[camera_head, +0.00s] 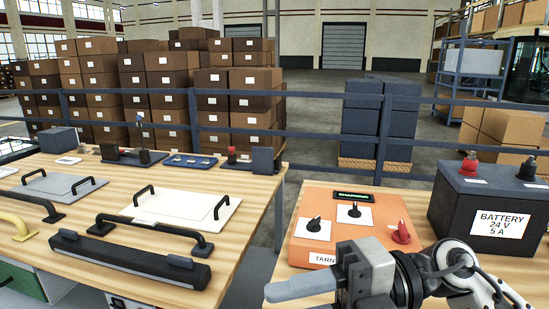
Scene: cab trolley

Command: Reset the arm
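My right gripper (300,286) comes in from the lower right, its grey fingers pointing left in front of the orange box. Only its upper side shows, so I cannot tell whether the fingers are apart or together; I see no object in them. The orange box (310,203) has a green-lit display (353,197), two black knobs on white plates and a red knob (403,233). A dark battery (455,215) marked 24 V 5 A stands to its right, with a red and a black terminal on top. My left gripper is out of view.
A wooden bench (60,172) on the left bears a white panel (176,206), a long black bar (130,262) and several handles. A gap separates it from the right-hand table. A grey railing (270,131) runs behind, with stacked cartons (235,90) beyond.

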